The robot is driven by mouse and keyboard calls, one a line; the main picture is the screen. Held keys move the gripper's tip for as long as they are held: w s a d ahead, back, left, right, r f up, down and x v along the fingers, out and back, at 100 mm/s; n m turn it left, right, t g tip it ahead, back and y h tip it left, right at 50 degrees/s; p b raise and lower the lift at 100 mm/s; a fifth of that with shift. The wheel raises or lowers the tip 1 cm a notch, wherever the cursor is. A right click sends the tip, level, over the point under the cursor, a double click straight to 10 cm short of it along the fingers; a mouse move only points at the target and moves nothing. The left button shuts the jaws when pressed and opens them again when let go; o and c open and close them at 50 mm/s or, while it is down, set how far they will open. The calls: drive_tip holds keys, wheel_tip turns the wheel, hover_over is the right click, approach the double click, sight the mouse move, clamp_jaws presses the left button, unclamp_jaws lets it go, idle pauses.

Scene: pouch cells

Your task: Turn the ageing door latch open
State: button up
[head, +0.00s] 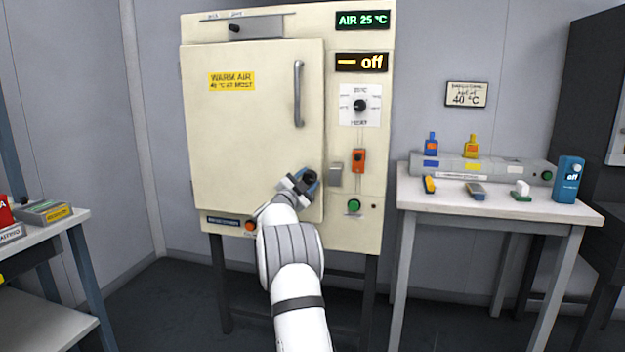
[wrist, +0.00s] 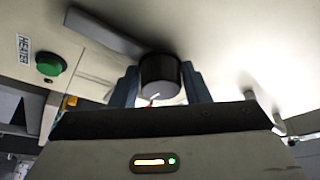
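The pale ageing cabinet has a closed-looking door (head: 240,130) with a vertical handle (head: 299,95). The door latch has a dark round knob (wrist: 161,78) at the door's lower right; in the head view it is mostly covered by my gripper (head: 306,180). In the wrist view the two blue-grey fingers of my gripper (wrist: 162,88) stand on either side of the knob, close against it. I cannot tell whether they press on it. A flat grey bar (wrist: 105,32) runs from near the knob to the upper left.
Right of the door are a grey bracket (head: 335,175), an orange switch (head: 358,160), a dial (head: 360,105) and a green button (head: 353,206). The displays read air 25 °C and off. A white table (head: 480,200) with small items stands right; another bench (head: 40,232) stands left.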

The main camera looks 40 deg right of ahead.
drive_tip(key=o, duration=0.3)
drive_tip(key=shift+o, duration=0.2)
drive_tip(key=shift+r, duration=0.1)
drive_tip(key=p+v, duration=0.1)
drive_tip(key=v, duration=0.7)
drive_tip(key=shift+w, duration=0.1)
